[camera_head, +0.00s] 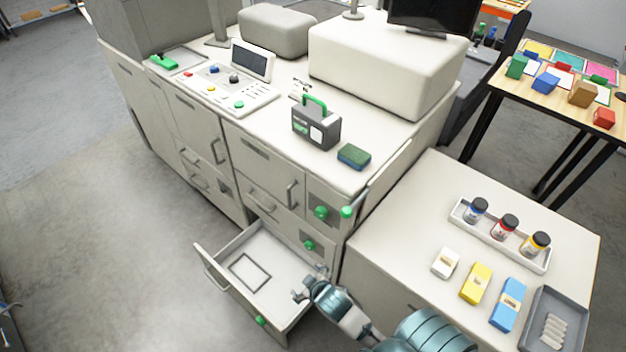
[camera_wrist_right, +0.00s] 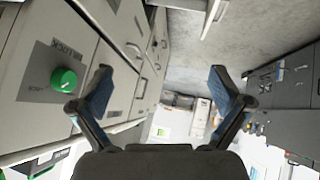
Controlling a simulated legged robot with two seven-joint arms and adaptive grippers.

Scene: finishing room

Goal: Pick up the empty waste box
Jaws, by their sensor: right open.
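A dark grey box (camera_head: 316,128) with a green handle and white labels stands upright on the white counter; it looks like the waste box, though its inside is hidden. Below the counter, a drawer (camera_head: 290,262) is pulled open. Its floor bears a dark rectangular outline (camera_head: 250,272) and nothing lies in it. My right gripper (camera_head: 306,288) is by the drawer's right side, below and apart from the box. In the right wrist view my right gripper (camera_wrist_right: 160,82) is open with nothing between its fingers. My left gripper is not in view.
Green knobs (camera_head: 321,212) sit on the cabinet front; one is near in the right wrist view (camera_wrist_right: 63,80). A green-topped sponge (camera_head: 354,156) lies right of the box. A control panel (camera_head: 228,90) is left. A lower side table (camera_head: 400,225) holds bottles, blocks and trays.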

